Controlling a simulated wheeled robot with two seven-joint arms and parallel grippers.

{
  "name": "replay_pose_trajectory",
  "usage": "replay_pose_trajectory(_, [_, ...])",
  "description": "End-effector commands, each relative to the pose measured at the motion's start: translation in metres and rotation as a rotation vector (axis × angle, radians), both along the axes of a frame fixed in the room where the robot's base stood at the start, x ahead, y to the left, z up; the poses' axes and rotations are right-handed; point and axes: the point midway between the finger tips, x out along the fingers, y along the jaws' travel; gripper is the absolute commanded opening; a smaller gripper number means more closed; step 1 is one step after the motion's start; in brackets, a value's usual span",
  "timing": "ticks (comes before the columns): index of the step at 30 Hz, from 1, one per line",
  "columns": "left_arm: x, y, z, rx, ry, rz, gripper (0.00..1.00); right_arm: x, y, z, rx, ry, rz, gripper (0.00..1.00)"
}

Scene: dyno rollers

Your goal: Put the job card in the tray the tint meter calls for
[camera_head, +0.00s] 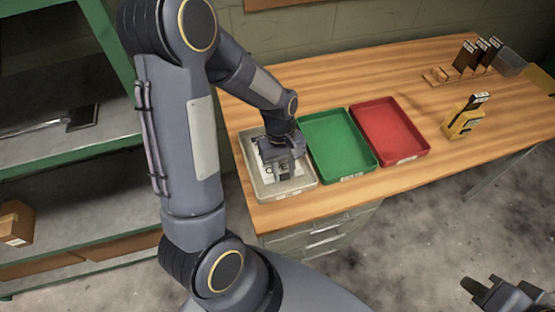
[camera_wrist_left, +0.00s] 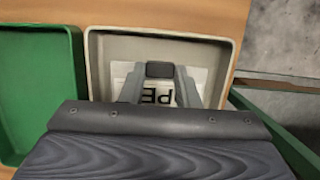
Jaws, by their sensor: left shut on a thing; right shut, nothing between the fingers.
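The pale grey tray (camera_head: 248,160) is leftmost in a row with the green tray (camera_head: 338,145) and the red tray (camera_head: 390,130). My left gripper (camera_head: 283,170) reaches down into the grey tray, shut on the white job card (camera_head: 262,150). In the left wrist view the card (camera_wrist_left: 120,72) shows large dark letters, partly hidden by the fingers (camera_wrist_left: 160,80), within the grey tray's walls (camera_wrist_left: 98,50). I cannot tell whether the card touches the tray floor. The yellow tint meter (camera_head: 463,122) stands right of the red tray; its reading is not legible. My right gripper (camera_head: 480,290) is shut and empty.
A wooden rack (camera_head: 440,76) with several dark plates stands at the bench's back right, beside a grey block (camera_head: 509,62). A green-framed shelf (camera_head: 110,145) is at left, holding a dark tool (camera_head: 82,117). Bare wood lies behind the trays.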

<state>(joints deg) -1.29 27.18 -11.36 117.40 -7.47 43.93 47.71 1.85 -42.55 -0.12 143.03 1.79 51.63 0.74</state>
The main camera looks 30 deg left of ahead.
Motion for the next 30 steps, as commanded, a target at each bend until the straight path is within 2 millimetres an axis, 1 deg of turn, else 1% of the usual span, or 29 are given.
replay_pose_trajectory(1, [0.000, 0.000, 0.006, 0.000, -0.001, 0.000, 0.12, 0.000, 0.000, 0.006, 0.000, 0.000, 0.000, 0.00])
replay_pose_trajectory(21, [0.000, 0.000, 0.046, -0.001, -0.002, 0.000, 0.12, 0.000, 0.000, 0.040, 0.000, 0.000, 0.000, 0.00])
replay_pose_trajectory(24, [0.000, 0.000, 0.050, 0.000, -0.001, 0.000, 0.12, 0.000, 0.000, 0.043, 0.000, 0.000, 0.000, 0.00])
replay_pose_trajectory(30, [0.000, 0.000, 0.049, 0.000, -0.001, 0.000, 0.12, 0.000, 0.000, 0.042, 0.000, 0.000, 0.000, 0.00])
